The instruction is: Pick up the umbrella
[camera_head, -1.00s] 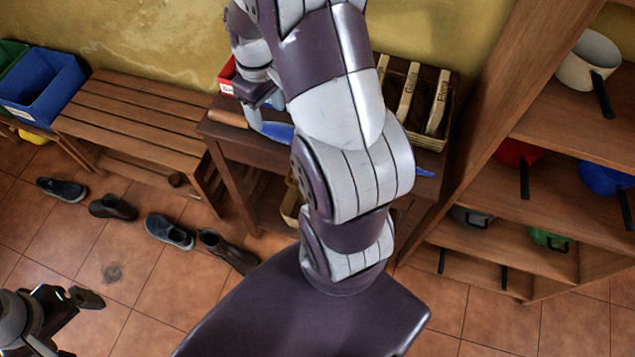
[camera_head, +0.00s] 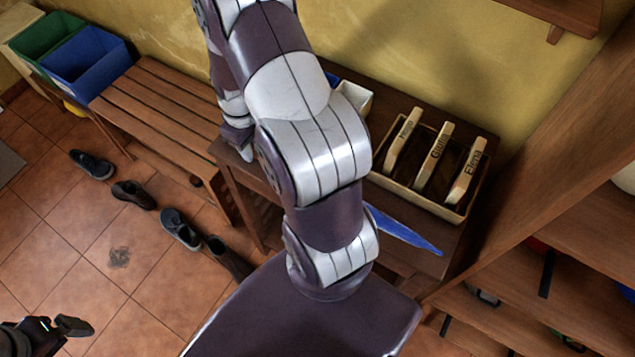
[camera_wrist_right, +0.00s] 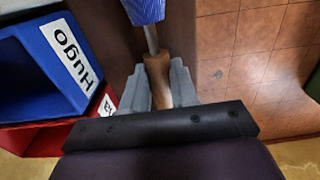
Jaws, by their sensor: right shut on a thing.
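The umbrella is blue with a wooden handle. In the head view part of its folded blue cloth (camera_head: 405,231) sticks out to the right of my right arm over the dark wooden table (camera_head: 400,262); the rest is hidden behind that arm. In the right wrist view the wooden handle (camera_wrist_right: 158,78) lies between the grey fingers of my right gripper (camera_wrist_right: 157,85), which is shut on it, and the blue cloth (camera_wrist_right: 145,10) shows beyond. I cannot tell whether the umbrella touches the table. My left gripper (camera_head: 74,326) is at the lower left, apart from everything, its opening unclear.
A basket (camera_head: 414,198) with several named wooden pieces stands on the table. A blue box (camera_wrist_right: 40,70) marked Hugo and a red box (camera_wrist_right: 45,137) are close to my right gripper. A slatted bench (camera_head: 160,105), several shoes (camera_head: 180,228) and a shelf (camera_head: 545,270) surround the table.

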